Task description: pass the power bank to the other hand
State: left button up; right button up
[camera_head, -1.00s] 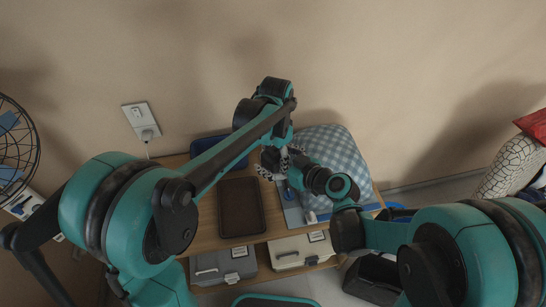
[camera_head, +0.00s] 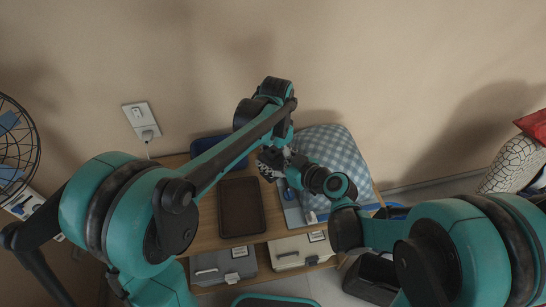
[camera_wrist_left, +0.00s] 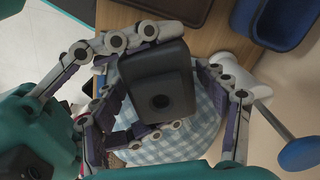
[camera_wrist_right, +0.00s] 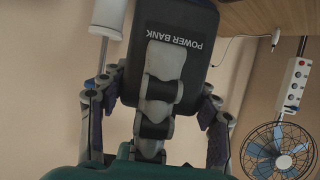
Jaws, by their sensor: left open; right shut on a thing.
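The black power bank (camera_wrist_right: 183,25), with its name printed on it, shows in the right wrist view. My right gripper (camera_wrist_right: 160,100) is shut on it, with a jointed finger across its printed face. In the left wrist view, a dark rounded block with a round recess, apparently the power bank (camera_wrist_left: 158,75), fills the middle, with finger links around it. My left gripper (camera_wrist_left: 165,105) is open around it; whether it touches the block is unclear. In the head view my left gripper (camera_head: 270,161) and right gripper (camera_head: 291,167) meet above the table; the power bank is not clear there.
The wooden table (camera_head: 273,225) holds a brown tray (camera_head: 242,207), a blue bin (camera_head: 211,146) and a checked cushion (camera_head: 335,150) behind the grippers. Grey (camera_head: 223,265) and cream (camera_head: 300,250) boxes sit below. A fan (camera_head: 15,145) stands at the left.

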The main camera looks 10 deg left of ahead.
pick_arm(q)
notch_tip(320, 180, up, 11)
jog(key=shift+r, duration=0.35)
jog(key=shift+s+a+r, duration=0.15)
jog(key=s+a+f+n+t, duration=0.3)
jog(key=s+a, duration=0.3)
jog(key=s, duration=0.2)
jog(key=s+a+f+n+t, duration=0.4)
jog(key=s+a+f+n, duration=0.1)
jog(key=s, duration=0.3)
jog(key=shift+a+f+n, duration=0.3)
jog(key=shift+a+n, duration=0.1)
jog(key=shift+a, duration=0.5)
pick_arm(e)
jog(key=shift+w, duration=0.15)
